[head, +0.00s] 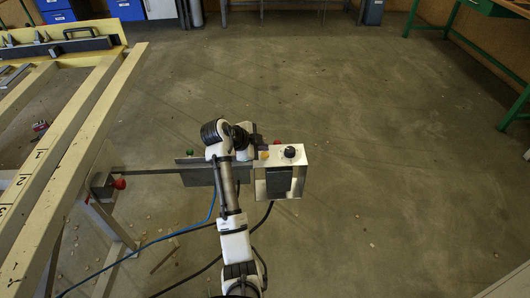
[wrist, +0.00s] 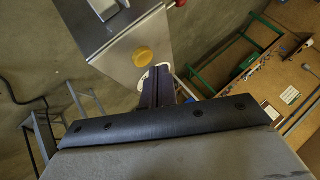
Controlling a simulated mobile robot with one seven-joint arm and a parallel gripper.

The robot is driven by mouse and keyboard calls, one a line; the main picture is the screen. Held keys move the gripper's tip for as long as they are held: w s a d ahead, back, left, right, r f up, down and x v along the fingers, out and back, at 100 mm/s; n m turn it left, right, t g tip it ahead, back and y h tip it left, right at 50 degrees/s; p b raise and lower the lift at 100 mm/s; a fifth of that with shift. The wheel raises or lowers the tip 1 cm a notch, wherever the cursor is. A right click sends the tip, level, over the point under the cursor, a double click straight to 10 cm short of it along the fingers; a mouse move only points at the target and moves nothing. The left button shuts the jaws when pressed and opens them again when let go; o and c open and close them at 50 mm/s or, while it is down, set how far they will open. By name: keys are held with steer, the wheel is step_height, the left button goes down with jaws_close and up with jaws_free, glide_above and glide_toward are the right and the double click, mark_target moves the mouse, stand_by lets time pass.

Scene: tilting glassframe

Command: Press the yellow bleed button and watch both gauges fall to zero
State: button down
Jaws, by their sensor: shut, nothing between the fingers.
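The yellow bleed button (wrist: 144,57) is a round disc on the side of a metal box (wrist: 120,42) in the wrist view. It also shows small in the head view (head: 264,155), at the left end of the box (head: 299,180). My gripper (wrist: 157,74) is shut and empty. Its dark fingers point toward the box, with the tips just below and right of the button in the picture. I cannot tell the gap between them and the button. In the head view my arm hides most of the gripper. I cannot make out either gauge or a reading.
A dark round knob (head: 289,152) tops the box. A red knob (head: 120,184) sits on a bar at left. Hoses (head: 176,232) run below. A numbered wooden frame (head: 62,145) stands at left. The floor (head: 420,190) to the right is clear.

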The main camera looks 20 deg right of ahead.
mark_target(262, 155)
steer(key=shift+r+p, duration=1.65)
steer(key=shift+r, duration=0.9)
steer(key=shift+f, duration=0.1)
